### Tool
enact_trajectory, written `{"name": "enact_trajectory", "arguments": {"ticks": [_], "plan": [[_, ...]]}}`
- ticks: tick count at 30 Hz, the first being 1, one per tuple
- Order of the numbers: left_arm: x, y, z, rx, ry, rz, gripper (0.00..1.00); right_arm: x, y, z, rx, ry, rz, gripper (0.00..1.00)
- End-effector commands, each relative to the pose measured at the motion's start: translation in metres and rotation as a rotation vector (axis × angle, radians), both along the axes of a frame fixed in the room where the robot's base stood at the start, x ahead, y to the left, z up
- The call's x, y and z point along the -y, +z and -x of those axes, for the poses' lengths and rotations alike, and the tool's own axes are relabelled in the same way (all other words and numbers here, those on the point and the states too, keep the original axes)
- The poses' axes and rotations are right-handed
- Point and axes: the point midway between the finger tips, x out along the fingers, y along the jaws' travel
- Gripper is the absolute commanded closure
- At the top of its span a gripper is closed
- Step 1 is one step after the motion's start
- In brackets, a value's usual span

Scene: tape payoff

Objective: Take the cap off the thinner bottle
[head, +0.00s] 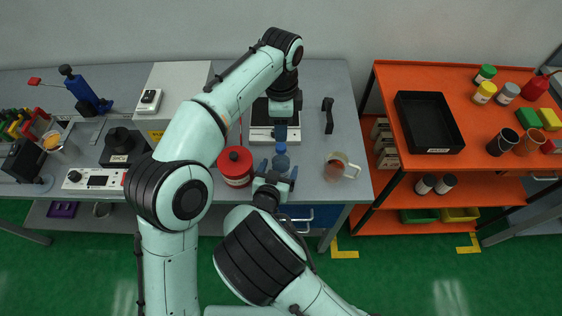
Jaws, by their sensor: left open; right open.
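A thin blue bottle (281,162) stands near the front edge of the grey bench, with its blue cap (281,148) on top. A wider red container (235,167) with a red lid stands to its left. My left gripper (280,134) is open, just behind and above the blue cap; I cannot tell whether it touches it. My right gripper (277,173) is open at the front of the blue bottle, with a fingertip on each side of it. Contact with the bottle is not clear. My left arm passes over the bench and hides part of it.
A glass beaker (338,167) with reddish liquid stands to the right of the bottle. A balance-like device (261,125) is behind it, and a black holder (328,115) lies farther right. An orange cart (387,95) with a black tray (429,122) stands to the right.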

Motion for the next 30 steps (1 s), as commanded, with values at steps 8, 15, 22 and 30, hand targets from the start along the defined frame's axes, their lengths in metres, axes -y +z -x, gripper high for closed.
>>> {"name": "enact_trajectory", "arguments": {"ticks": [8,15,22,30], "plan": [[0.000,0.000,0.000,0.000,0.000,0.000,0.49,0.006,-0.010,-0.022,0.000,-0.001,0.000,0.13],[0.000,0.000,0.000,0.000,0.000,0.000,0.49,0.006,-0.010,-0.024,0.000,0.000,0.000,0.13],[0.000,0.000,0.000,0.000,0.000,0.000,0.49,0.006,-0.010,-0.023,0.000,0.000,0.000,0.68],[0.013,-0.001,-0.003,0.016,-0.026,0.060,0.49,0.006,-0.010,-0.023,0.000,0.000,0.000,1.00]]}}
